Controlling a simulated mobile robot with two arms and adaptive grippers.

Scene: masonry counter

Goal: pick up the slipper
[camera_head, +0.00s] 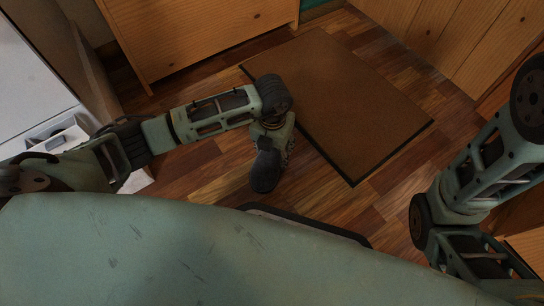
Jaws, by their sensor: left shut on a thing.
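A dark grey slipper (265,173) shows below my left wrist in the head view, beside the left edge of the brown mat. My left gripper (268,145) points down and is shut on the slipper. The wrist hides the slipper's upper end, and the fingertips are hard to make out. I cannot tell whether the slipper touches the floor. My right arm comes in at the right edge, bent, and its gripper is not in the picture.
The brown mat (345,100) with a dark border lies on the wooden floor (205,170). Wooden cabinets stand at the back (190,35) and back right (455,40). A white appliance (30,85) is at the left, close to my left arm.

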